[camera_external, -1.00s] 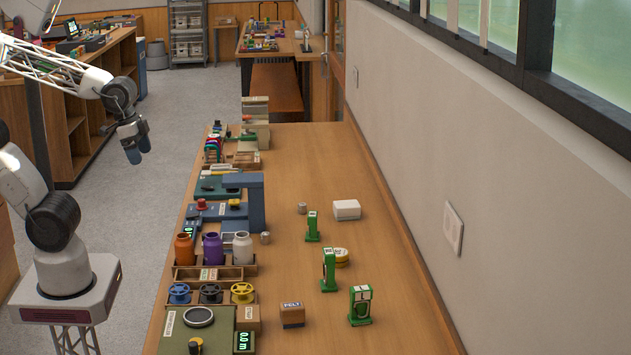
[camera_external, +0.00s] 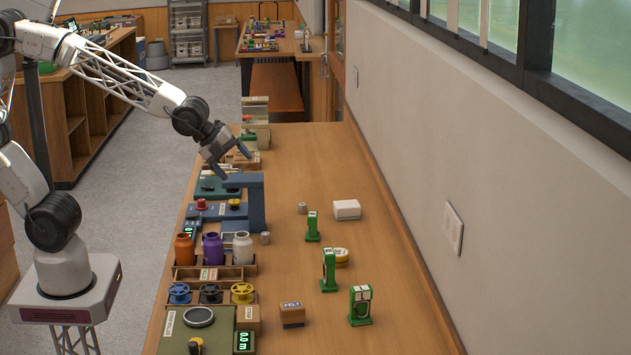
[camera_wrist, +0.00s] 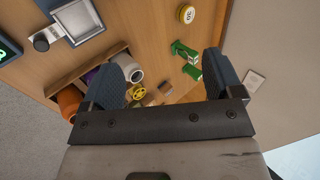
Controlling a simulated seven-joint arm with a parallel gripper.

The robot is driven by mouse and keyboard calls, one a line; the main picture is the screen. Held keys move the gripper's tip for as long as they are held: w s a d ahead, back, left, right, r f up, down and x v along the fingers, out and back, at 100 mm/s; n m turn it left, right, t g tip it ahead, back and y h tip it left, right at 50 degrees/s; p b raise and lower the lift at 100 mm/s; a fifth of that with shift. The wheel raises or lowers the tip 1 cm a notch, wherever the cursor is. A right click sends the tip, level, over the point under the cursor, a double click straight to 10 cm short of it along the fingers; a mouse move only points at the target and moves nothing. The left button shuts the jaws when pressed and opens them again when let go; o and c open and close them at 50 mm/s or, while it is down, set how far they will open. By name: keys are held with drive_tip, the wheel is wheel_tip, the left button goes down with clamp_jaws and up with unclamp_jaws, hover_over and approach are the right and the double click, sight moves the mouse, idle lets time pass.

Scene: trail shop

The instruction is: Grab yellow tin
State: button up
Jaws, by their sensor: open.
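The yellow tin (camera_external: 341,257) sits on the long wooden table, right of the middle, partly hidden behind a green stand. My gripper (camera_external: 232,163) is open and empty, above the left side of the table near the blue bracket, well apart from the tin. In the wrist view, my gripper's fingers (camera_wrist: 170,62) are spread wide with nothing between them touching.
Several green stands (camera_external: 328,270) stand around the tin. A white box (camera_external: 346,210) lies behind it. A tall blue bracket (camera_external: 256,205) rises just below my gripper. Orange, purple and white jars (camera_external: 243,249) stand in a wooden rack. The table's right side is mostly clear.

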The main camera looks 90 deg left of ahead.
drive_tip(key=w+d+f+m+t+h, duration=0.1)
drive_tip(key=w+d+f+m+t, duration=0.1)
drive_tip(key=w+f+m, duration=0.4)
drive_tip(key=w+d+f+m+t, duration=0.1)
drive_tip(key=w+d+f+m, duration=0.2)
drive_tip(key=w+m, duration=0.35)
drive_tip(key=m+t+h, duration=0.1)
drive_tip(key=m+t, duration=0.1)
drive_tip(key=m, duration=0.5)
approach(336, 251)
drive_tip(key=shift+x, duration=0.9)
drive_tip(key=shift+w+f+m+t, duration=0.1)
drive_tip(key=shift+f+m+t, duration=0.2)
drive_tip(key=shift+f+m, duration=0.3)
drive_tip(key=shift+w, duration=0.1)
drive_tip(key=shift+x, duration=1.15)
drive_tip(key=shift+w+f, duration=0.1)
drive_tip(key=shift+w, duration=0.05)
drive_tip(key=shift+x, duration=2.45)
